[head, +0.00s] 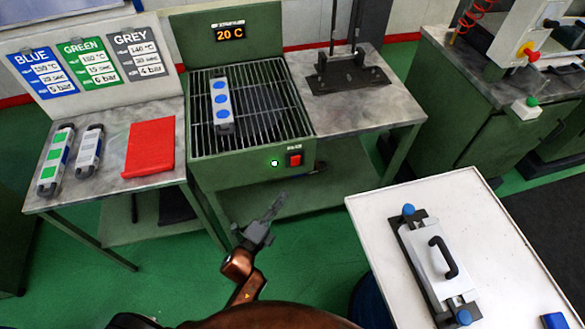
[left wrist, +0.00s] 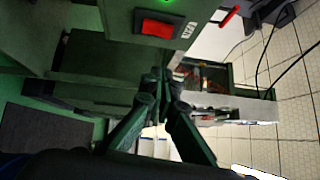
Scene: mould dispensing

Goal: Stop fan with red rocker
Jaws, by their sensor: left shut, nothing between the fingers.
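The red rocker (head: 295,160) sits at the right of the green fan unit's front panel, with a lit white-green indicator (head: 275,162) to its left. The fan unit (head: 230,165) has a wire grille on top and a display reading 20 C (head: 230,33). My left gripper (head: 277,203) is shut and empty, below and in front of the rocker, apart from it. In the left wrist view the rocker (left wrist: 158,28) shows at the top, beyond the closed fingertips (left wrist: 163,75), with a green glow at the top edge. My right gripper is not in view.
A mould with blue dots (head: 221,100) lies on the grille. Green-marked (head: 54,160) and grey-marked (head: 88,152) moulds and a red pad (head: 150,148) lie on the left table. A white table (head: 490,240) with a handled plate (head: 430,255) stands at right. Open floor surrounds the gripper.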

